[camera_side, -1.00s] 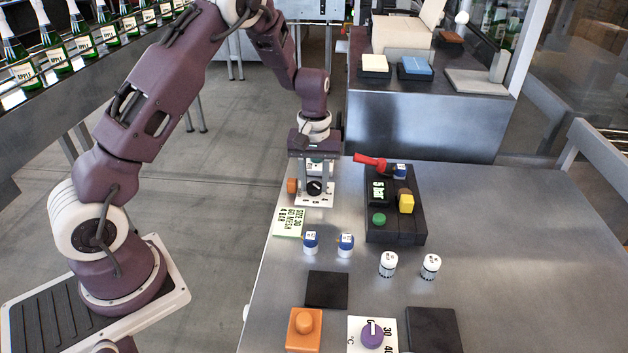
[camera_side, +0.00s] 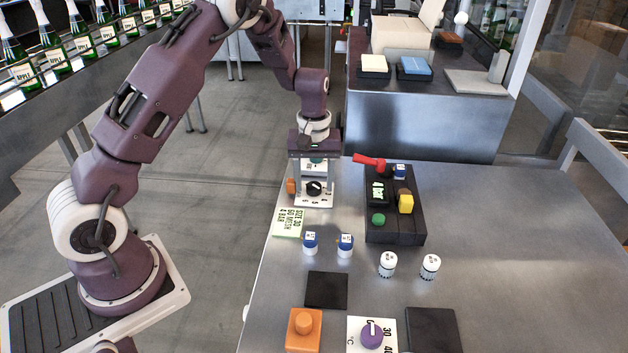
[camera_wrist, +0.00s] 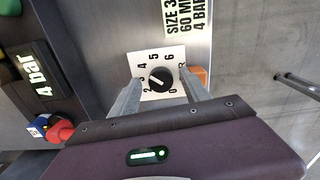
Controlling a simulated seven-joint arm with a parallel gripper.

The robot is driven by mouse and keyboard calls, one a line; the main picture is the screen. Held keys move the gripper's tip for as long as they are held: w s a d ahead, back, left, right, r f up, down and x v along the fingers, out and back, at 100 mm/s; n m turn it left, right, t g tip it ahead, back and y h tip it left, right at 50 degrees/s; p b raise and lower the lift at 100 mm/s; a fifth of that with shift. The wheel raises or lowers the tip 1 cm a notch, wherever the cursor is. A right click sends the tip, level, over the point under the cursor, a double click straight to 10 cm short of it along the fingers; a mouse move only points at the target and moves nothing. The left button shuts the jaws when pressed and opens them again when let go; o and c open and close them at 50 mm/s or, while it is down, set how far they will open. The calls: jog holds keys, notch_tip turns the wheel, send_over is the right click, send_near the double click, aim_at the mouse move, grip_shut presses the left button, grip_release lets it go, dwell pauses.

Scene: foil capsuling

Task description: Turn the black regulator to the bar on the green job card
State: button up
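The black regulator (camera_side: 314,188) is a round knob on a white numbered plate (camera_wrist: 172,58), below my gripper. In the wrist view the knob (camera_wrist: 160,79) sits between the two fingers of my gripper (camera_wrist: 160,82), with a visible gap on either side; the gripper looks open. The knob's white mark points left, toward the low-middle numbers; I cannot tell the exact one. The display (camera_wrist: 40,70) reads 4 bar.
An orange part (camera_side: 291,187) adjoins the plate. Blue-and-white and white bottles stand in front. The table's right side is clear.

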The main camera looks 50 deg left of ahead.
aim_at(312, 185)
jog(key=m, duration=0.3)
jog(key=shift+m, duration=0.3)
jog(key=m, duration=0.5)
jog(key=shift+s+a, duration=0.1)
jog(key=shift+a, duration=0.05)
jog(key=m, duration=0.6)
jog(key=shift+a+m, duration=0.1)
jog(key=shift+m, duration=0.6)
notch_tip(312, 185, up, 6)
jog(key=shift+r, duration=0.1)
jog(key=s+d+r+n+t, duration=0.2)
jog(key=s+d+r, duration=0.2)
jog(key=s+r, duration=0.4)
jog(key=s+d+r+n+t, duration=0.1)
jog(key=s+d+r+n, duration=0.1)
jog(key=s+d+r, duration=0.3)
jog(key=shift+s+d+r+t, duration=0.2)
jog(key=shift+s+r+t, duration=0.2)
jog(key=shift+s+r, duration=1.9)
